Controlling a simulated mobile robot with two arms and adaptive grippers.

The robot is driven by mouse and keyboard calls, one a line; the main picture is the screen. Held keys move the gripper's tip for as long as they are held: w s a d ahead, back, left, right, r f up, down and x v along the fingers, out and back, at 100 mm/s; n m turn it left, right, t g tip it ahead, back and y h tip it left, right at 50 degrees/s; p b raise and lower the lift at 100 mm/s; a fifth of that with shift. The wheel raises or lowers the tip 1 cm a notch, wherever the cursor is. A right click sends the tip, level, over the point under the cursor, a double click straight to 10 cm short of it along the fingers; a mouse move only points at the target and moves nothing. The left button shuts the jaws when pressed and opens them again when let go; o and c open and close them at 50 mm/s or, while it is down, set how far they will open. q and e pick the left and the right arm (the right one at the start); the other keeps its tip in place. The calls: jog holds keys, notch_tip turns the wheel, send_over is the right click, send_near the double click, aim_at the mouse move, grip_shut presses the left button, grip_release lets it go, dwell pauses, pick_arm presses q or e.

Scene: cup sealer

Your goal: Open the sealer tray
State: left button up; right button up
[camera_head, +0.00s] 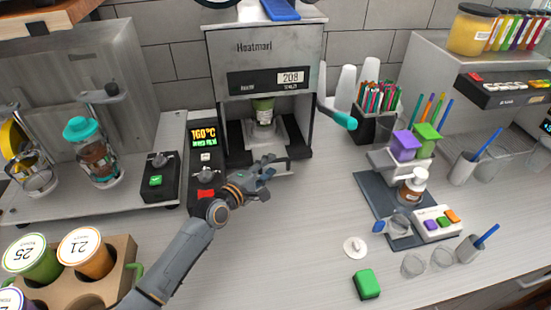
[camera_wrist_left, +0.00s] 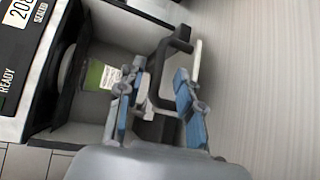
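The sealer (camera_head: 264,70) is a grey machine at the back centre with a display reading 208. A cup with a green label (camera_head: 264,108) sits inside it and also shows in the left wrist view (camera_wrist_left: 100,75). The sealer tray (camera_head: 281,165) is low at its front. My left gripper (camera_head: 266,168) is right in front of the tray. In the left wrist view, the gripper (camera_wrist_left: 162,82) is open, with the tray's dark bent handle (camera_wrist_left: 160,58) between its fingers. I cannot tell whether the fingers touch it. My right gripper is not in view.
A teal-tipped lever (camera_head: 345,120) sticks out on the sealer's right. A control box (camera_head: 204,165) stands close left of my gripper. A cup holder (camera_head: 75,285) is at front left, and a dark mat (camera_head: 372,190) with items is at right. The counter between is mostly clear.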

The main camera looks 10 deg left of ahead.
aim_at(273, 162)
pick_arm(q)
jog(key=shift+x, duration=1.95)
jog(key=shift+c, duration=0.2)
grip_shut()
